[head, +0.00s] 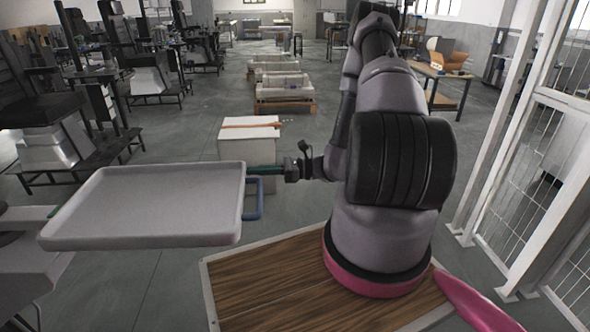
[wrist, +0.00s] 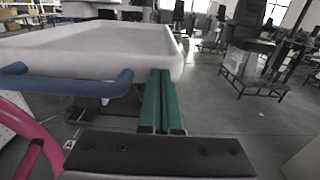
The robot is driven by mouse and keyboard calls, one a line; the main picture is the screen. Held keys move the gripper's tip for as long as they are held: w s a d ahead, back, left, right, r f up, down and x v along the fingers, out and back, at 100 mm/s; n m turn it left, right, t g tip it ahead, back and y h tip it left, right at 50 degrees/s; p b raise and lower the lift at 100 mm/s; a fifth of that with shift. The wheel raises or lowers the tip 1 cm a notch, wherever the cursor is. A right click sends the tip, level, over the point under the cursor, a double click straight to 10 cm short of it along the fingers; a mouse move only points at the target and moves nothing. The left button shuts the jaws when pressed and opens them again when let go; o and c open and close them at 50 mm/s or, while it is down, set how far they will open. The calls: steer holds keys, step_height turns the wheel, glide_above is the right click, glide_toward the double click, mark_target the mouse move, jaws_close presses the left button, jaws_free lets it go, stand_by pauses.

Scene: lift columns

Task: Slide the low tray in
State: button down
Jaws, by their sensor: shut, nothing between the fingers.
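The tray (head: 145,205) is wide, shallow and pale grey with a raised rim, at the left of the head view. It also fills the upper left of the wrist view (wrist: 95,42). A blue bar handle (head: 260,198) sticks out from its right side; in the wrist view the handle (wrist: 70,85) lies left of my fingers. My gripper (head: 250,170) has green fingers, closed together and empty. Its tips are at the tray's right rim, beside the handle and not around it. I cannot tell whether they touch the rim. What carries the tray is mostly hidden.
A white box (head: 240,145) with an orange item on top stands behind my gripper. Pale machine parts (head: 25,265) show below the tray's left side. A white mesh fence (head: 540,150) stands at the right. Grey floor (head: 185,290) is clear in front of the tray.

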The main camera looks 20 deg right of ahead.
steer(key=shift+x, duration=2.25)
steer(key=shift+a+r, duration=0.1)
